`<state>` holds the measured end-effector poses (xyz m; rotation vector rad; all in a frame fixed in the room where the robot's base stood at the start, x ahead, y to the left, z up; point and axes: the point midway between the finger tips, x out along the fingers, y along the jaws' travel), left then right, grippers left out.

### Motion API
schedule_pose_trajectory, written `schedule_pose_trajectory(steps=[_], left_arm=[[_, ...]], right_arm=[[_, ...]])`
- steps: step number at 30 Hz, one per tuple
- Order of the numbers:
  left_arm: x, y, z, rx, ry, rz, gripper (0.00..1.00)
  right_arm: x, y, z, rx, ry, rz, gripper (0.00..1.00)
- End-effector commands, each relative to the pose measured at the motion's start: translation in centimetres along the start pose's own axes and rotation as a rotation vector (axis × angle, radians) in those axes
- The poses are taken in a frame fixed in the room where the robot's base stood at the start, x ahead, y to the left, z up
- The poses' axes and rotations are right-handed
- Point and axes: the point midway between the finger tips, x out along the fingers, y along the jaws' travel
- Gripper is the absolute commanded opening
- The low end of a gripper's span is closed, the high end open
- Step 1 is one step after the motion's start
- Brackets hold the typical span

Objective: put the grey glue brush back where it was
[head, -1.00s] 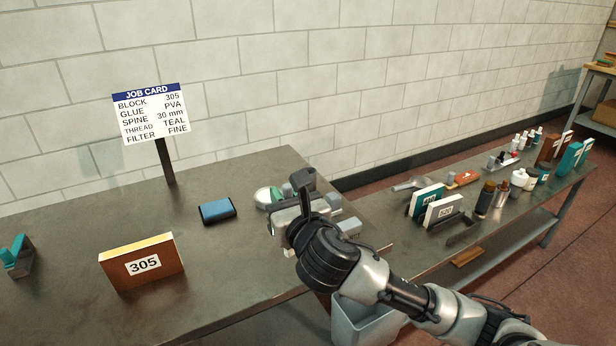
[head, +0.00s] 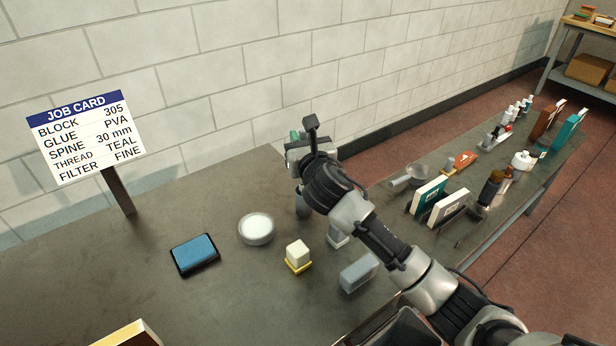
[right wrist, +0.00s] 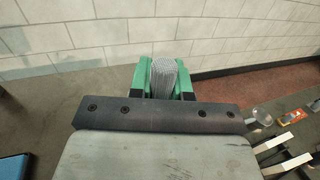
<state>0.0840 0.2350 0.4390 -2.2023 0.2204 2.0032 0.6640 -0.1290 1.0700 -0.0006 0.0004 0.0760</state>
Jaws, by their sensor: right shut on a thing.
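My right gripper (head: 298,143) is raised over the back right part of the near table, with its arm coming in from the right. In the right wrist view its green fingers (right wrist: 163,84) are shut on the grey glue brush (right wrist: 164,72), whose grey ribbed end shows between them. In the head view the brush is mostly hidden by the gripper and wrist. My left gripper is not in view.
On the near table lie a blue pad (head: 195,254), a white round dish (head: 256,229), a cream block on a yellow base (head: 298,254) and a grey block (head: 359,272). A job card (head: 87,135) stands left. The side bench (head: 480,250) holds books and bottles.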

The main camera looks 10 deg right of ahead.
Motion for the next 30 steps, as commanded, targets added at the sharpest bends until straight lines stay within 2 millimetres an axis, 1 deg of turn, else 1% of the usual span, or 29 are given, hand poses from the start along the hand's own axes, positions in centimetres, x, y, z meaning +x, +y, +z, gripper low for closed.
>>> schedule_pose_trajectory(steps=[1,3,6,10,15,17,19,23,27,28,30], left_arm=[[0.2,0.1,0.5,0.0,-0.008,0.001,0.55],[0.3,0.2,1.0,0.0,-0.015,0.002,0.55],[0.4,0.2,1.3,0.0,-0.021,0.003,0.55],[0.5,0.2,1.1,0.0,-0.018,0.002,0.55],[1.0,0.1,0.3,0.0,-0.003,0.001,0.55],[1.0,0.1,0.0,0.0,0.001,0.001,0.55],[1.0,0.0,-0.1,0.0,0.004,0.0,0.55],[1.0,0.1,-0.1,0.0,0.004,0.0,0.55],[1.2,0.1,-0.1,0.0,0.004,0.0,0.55],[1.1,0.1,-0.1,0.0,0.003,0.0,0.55],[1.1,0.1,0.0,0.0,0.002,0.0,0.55]], right_arm=[[0.0,0.0,-1.3,0.004,0.005,-0.001,0.0],[-0.1,0.0,-2.3,0.004,0.004,-0.001,0.0],[0.0,0.0,-3.1,0.003,0.0,-0.002,0.0],[0.0,0.0,-4.1,0.003,0.001,-0.001,0.0],[0.0,0.0,-6.6,0.003,0.002,-0.001,0.0],[0.0,0.0,-7.0,0.002,0.001,-0.002,0.0],[0.0,-0.1,-6.9,0.001,-0.001,-0.001,0.0],[0.0,-0.1,-6.9,0.001,-0.001,-0.001,0.0],[0.0,-0.1,-7.3,-0.001,0.0,-0.001,0.0],[0.0,-0.1,-7.2,0.0,-0.001,-0.001,0.21],[0.0,-0.1,-7.2,0.0,0.0,-0.001,0.32]])
